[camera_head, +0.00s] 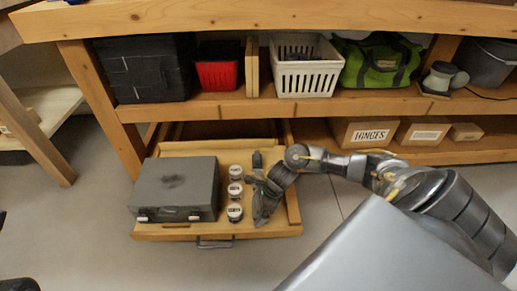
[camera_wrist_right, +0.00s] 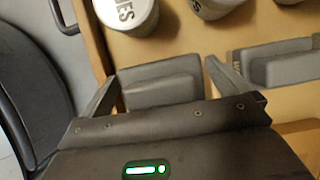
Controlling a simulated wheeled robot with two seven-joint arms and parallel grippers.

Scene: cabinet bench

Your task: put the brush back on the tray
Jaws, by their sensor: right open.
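I cannot make out a brush for certain in either view. My right gripper (camera_head: 263,212) reaches down over the right side of the pulled-out wooden drawer (camera_head: 255,231), beside a column of jars. In the right wrist view its fingers (camera_wrist_right: 162,70) are open, on either side of a grey block-like thing (camera_wrist_right: 160,78). I cannot tell whether they touch it or whether it is the brush. A similar grey thing (camera_wrist_right: 285,66) lies to its right, and the drawer's wooden floor shows around them. No separate tray is clear. My left gripper is not in view.
A grey toolbox (camera_head: 176,187) fills the drawer's left part, next to three white-and-black jars (camera_head: 235,190). The drawer handle (camera_head: 215,244) is at the front. A shelf above holds a white basket (camera_head: 305,75), a red bin (camera_head: 218,73) and a green bag (camera_head: 378,66).

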